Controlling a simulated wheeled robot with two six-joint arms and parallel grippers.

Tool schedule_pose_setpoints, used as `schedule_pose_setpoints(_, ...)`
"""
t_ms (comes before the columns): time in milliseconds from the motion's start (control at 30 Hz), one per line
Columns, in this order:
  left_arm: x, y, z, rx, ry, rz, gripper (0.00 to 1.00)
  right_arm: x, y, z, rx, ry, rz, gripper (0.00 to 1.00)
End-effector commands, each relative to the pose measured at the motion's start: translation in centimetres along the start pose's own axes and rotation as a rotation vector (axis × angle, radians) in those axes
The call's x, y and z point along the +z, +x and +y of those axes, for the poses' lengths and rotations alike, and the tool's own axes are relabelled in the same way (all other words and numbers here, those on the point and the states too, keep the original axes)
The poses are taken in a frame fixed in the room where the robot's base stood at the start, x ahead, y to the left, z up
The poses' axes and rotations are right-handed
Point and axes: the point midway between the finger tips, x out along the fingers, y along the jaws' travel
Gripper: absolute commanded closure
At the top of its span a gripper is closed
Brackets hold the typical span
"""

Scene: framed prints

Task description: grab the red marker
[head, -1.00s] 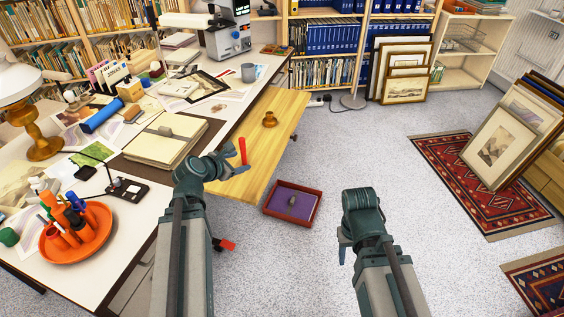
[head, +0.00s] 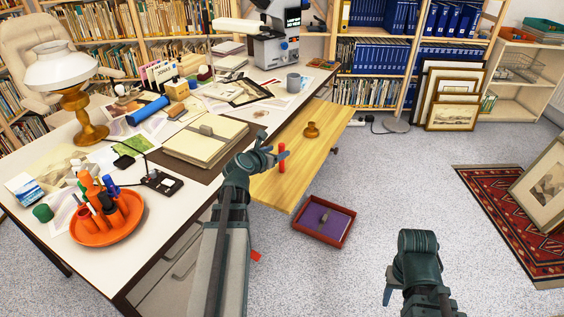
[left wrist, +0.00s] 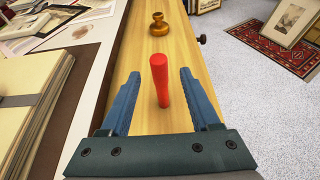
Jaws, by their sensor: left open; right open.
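The red marker (head: 282,161) stands upright on the pale wooden pull-out board (head: 320,142) beside the desk. It also shows in the left wrist view (left wrist: 160,80), between the two blue fingers and a little beyond them. My left gripper (head: 270,157) is open around the near side of the marker, and I cannot tell whether a finger touches it. My right gripper (head: 388,290) hangs over the floor at the lower right, empty, with its fingers partly hidden by its wrist.
A brass stamp-like knob (head: 311,130) stands on the board beyond the marker. An orange tray (head: 128,222) holds several pens. A red box with purple lining (head: 324,220) sits on the floor.

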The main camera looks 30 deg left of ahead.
Motion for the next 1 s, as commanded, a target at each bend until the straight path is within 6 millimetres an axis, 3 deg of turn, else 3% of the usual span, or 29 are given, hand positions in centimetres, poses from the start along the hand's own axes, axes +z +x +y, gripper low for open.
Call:
schedule_pose_setpoints(33, -0.2, 1.2, 0.1, -0.001, 0.001, 0.000, 0.37, 0.0, 0.6, -0.1, 0.000, 0.000, 0.000, 0.50)
schedule_pose_setpoints(100, -0.1, 1.7, 0.1, 0.001, 0.002, 0.000, 0.37, 0.0, 0.7, -0.1, 0.000, 0.000, 0.000, 0.50)
schedule_pose_setpoints(367, 0.1, 2.2, 0.0, 0.000, 0.002, 0.000, 0.37, 0.0, 0.7, -0.1, 0.000, 0.000, 0.000, 0.50)
schedule_pose_setpoints(700, 0.7, 6.8, 0.1, -0.001, 0.001, 0.000, 0.37, -0.1, 2.0, -0.2, 0.000, 0.000, 0.000, 0.50)
schedule_pose_setpoints(967, 0.8, 6.9, 0.0, 0.001, 0.001, 0.000, 0.37, -0.1, 1.9, -0.2, 0.000, 0.000, 0.000, 0.50)
schedule_pose_setpoints(1000, 0.8, 6.9, 0.0, 0.001, 0.001, 0.000, 0.42, -0.1, 1.9, -0.2, 0.000, 0.000, 0.000, 0.50)
